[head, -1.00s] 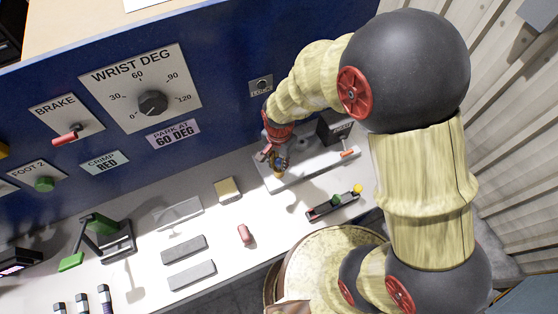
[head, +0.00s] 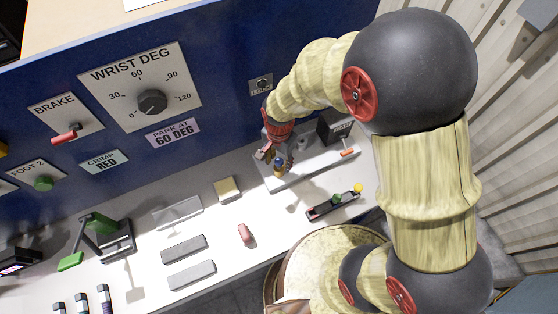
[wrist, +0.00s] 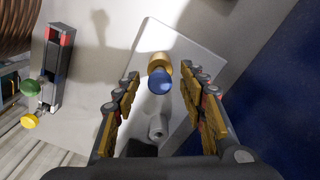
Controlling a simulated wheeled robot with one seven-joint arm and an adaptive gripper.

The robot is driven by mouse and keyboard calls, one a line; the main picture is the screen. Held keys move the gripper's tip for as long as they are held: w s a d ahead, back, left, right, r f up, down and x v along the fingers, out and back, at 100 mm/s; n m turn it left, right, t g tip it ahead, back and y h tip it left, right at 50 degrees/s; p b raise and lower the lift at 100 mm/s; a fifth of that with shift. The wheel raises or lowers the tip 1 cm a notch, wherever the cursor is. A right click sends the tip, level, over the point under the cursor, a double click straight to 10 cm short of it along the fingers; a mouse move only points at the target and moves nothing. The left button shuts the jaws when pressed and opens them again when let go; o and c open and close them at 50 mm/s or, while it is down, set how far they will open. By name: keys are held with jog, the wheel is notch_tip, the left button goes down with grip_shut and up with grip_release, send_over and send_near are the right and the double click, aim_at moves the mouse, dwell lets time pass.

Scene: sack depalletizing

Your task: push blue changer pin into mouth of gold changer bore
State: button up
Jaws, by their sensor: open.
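The blue changer pin (wrist: 159,82) shows in the wrist view between my open fingers, with a gap on both sides. The gold changer bore (wrist: 158,60) is directly against or behind it; the blue end partly covers the gold, so I cannot tell how deep the pin sits. In the head view the blue pin (head: 279,160) shows just above the gold bore (head: 279,172), over the pale plate. My gripper (wrist: 160,74) is open around the pin. In the head view my gripper (head: 272,155) is small and partly hides that area.
A grey post (wrist: 157,126) stands on the pale plate (wrist: 190,45) near the pin. A dark holder with green and yellow knobs (head: 335,205) lies in front of the plate. The blue panel (head: 225,60) rises behind.

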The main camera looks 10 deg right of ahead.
notch_tip(320, 180, up, 11)
dwell(0.4)
jog(key=shift+r, duration=0.1)
dwell(0.4)
jog(key=s+d+r+n+t+b, duration=0.5)
jog(key=s+d+r+n, duration=0.3)
jog(key=s+d+r, duration=0.4)
notch_tip(320, 180, up, 2)
jog(key=shift+n+t+b, duration=0.3)
jog(key=shift+n+b, duration=0.1)
